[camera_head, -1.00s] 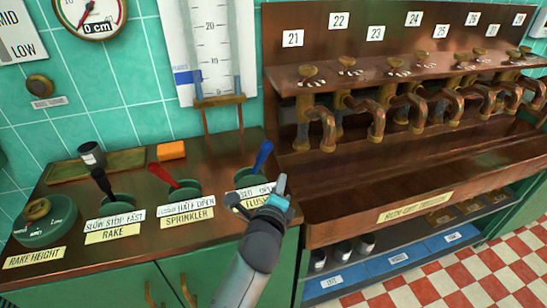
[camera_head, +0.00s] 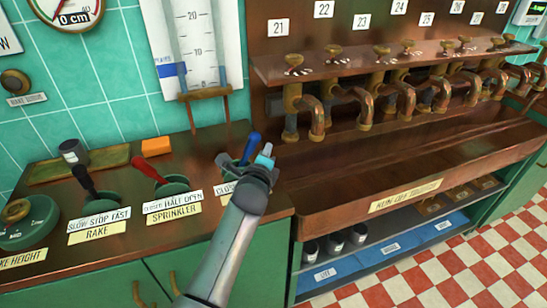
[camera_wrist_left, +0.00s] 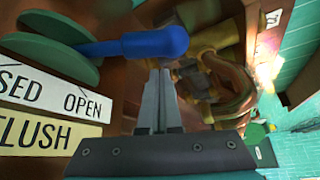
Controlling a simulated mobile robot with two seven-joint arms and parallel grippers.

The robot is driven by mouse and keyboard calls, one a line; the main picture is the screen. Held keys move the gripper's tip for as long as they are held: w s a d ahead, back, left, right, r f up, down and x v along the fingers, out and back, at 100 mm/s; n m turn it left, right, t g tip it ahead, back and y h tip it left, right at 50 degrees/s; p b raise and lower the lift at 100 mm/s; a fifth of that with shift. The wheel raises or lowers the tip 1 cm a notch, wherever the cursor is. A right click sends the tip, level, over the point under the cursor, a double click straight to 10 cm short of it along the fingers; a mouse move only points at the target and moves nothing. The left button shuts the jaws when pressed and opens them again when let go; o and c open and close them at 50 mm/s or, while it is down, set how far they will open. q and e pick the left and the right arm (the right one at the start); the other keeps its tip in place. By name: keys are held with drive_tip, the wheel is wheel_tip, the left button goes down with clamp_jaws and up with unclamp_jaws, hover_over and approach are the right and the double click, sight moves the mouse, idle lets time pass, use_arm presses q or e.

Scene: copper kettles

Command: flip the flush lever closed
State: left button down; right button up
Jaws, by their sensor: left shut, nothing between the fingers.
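The flush lever (camera_head: 252,143) is a blue handle on a green round base, on the wooden counter by the copper trough. In the left wrist view the blue handle (camera_wrist_left: 150,44) points right, toward the OPEN side of its label (camera_wrist_left: 55,90). The yellow FLUSH plate (camera_wrist_left: 45,134) is below. My left gripper (camera_head: 264,156) is shut and empty. It is close on the right of the lever; in the left wrist view its fingertips (camera_wrist_left: 159,75) are just below the knob. I cannot tell whether they touch. My arm covers most of the flush plates in the head view.
The red sprinkler lever (camera_head: 148,169) and black rake lever (camera_head: 83,180) stand to the left. An orange block (camera_head: 156,145) lies behind them. A gauge board (camera_head: 195,45) hangs behind.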

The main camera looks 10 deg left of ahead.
sight(251, 144)
use_arm(q)
drive_tip(key=shift+s+a+r, duration=0.3)
drive_tip(key=shift+a+r, duration=0.05)
drive_tip(key=shift+a, duration=0.35)
use_arm(e)
drive_tip(key=shift+r, duration=0.2)
use_arm(q)
drive_tip(key=shift+a, duration=0.1)
use_arm(e)
drive_tip(key=shift+s+d, duration=0.1)
use_arm(q)
drive_tip(key=shift+s+a+r+n, duration=0.15)
drive_tip(key=shift+n, duration=0.15)
